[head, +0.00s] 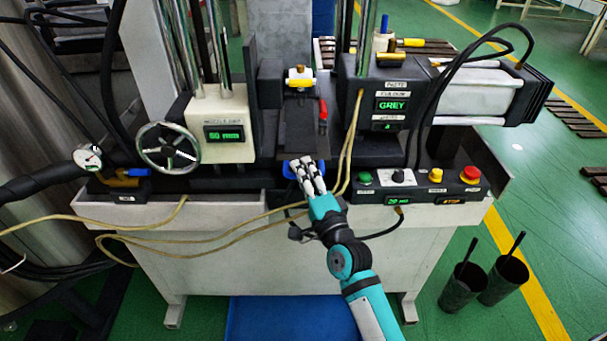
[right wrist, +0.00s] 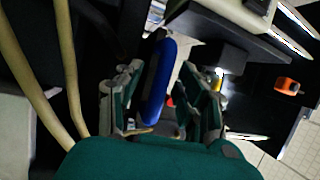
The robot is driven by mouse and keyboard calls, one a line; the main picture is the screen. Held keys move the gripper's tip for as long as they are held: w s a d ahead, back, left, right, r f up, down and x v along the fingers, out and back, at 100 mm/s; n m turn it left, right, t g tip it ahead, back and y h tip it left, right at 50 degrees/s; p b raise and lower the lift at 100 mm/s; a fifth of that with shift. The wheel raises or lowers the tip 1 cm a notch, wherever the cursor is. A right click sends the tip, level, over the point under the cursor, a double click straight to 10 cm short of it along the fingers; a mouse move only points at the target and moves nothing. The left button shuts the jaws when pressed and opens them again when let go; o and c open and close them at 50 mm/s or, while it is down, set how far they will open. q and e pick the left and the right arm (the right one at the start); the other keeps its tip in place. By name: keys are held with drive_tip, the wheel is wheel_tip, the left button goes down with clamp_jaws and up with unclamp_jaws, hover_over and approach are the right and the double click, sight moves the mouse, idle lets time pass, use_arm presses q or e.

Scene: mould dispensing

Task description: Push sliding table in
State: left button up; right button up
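The sliding table (head: 303,140) is a dark plate between the two machine columns in the head view. A blue handle (head: 289,169) shows at its front edge, partly hidden behind my right gripper (head: 307,165). In the right wrist view the blue handle (right wrist: 158,82) lies between the two fingers of my right gripper (right wrist: 160,95). The fingers are spread, with a gap visible on the handle's right side. Whether either finger touches the handle is unclear. My left gripper is not in view.
A red-handled clamp (head: 323,112) stands at the plate's right. Tan hoses (head: 235,232) hang across the machine front. A button panel (head: 425,185) is at the right and a handwheel (head: 168,148) at the left. Dark cylinders (head: 463,288) stand on the floor at right.

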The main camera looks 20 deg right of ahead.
clamp_jaws()
drive_tip(key=shift+f, duration=0.1)
drive_tip(key=shift+w+d, duration=0.3)
drive_tip(key=shift+w, duration=0.65)
unclamp_jaws()
drive_tip(key=s+d+f, duration=0.1)
drive_tip(key=s, duration=1)
drive_tip(key=shift+s+d+f, duration=0.2)
drive_tip(key=shift+s+f, duration=0.2)
